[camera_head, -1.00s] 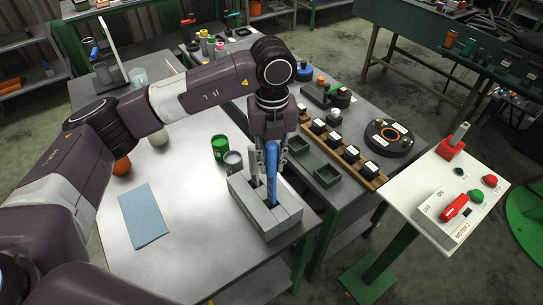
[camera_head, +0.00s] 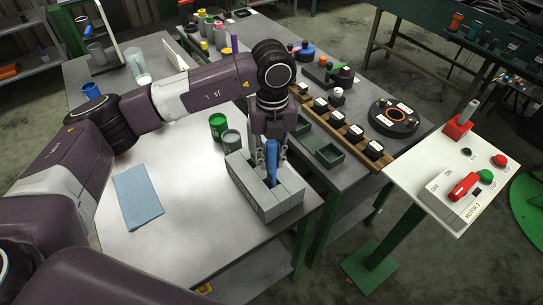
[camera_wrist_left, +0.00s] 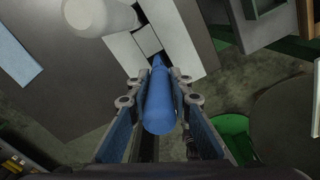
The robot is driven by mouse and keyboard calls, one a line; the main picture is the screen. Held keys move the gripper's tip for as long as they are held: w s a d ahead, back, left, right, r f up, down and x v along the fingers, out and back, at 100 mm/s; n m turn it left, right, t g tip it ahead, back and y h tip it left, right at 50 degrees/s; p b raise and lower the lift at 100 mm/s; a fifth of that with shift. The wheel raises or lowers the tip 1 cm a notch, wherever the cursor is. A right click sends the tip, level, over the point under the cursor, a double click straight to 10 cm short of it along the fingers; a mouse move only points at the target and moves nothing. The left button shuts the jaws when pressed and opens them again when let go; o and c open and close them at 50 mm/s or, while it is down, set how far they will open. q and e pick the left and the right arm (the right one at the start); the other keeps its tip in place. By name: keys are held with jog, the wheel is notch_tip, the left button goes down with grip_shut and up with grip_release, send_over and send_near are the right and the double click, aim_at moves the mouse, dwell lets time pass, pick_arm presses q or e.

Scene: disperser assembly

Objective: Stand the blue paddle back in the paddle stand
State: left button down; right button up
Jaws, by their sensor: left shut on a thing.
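The blue paddle (camera_head: 271,165) is upright in my left gripper (camera_head: 270,150), which is shut on its handle. The paddle's lower end goes down into a slot of the grey paddle stand (camera_head: 272,210), and the stand's walls hide that end. In the left wrist view the blue handle (camera_wrist_left: 158,100) lies between the two fingers (camera_wrist_left: 155,105), with the pale stand (camera_wrist_left: 172,30) beyond it. I cannot tell whether the paddle touches the slot's bottom. My right gripper is not in view.
A green can (camera_head: 217,127) and a grey can (camera_head: 231,140) stand just behind the stand. A blue cloth (camera_head: 137,197) lies at the left of the table. Green trays (camera_head: 328,155) and a wooden rack (camera_head: 343,130) are on the bench to the right.

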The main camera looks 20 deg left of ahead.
pick_arm(q)
jog(key=c, duration=1.7)
grip_release()
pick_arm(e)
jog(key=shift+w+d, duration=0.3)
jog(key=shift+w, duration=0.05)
pick_arm(q)
jog(key=shift+o, duration=0.2)
jog(key=shift+r, duration=0.15)
notch_tip(320, 180, up, 12)
jog(key=shift+f, duration=0.1)
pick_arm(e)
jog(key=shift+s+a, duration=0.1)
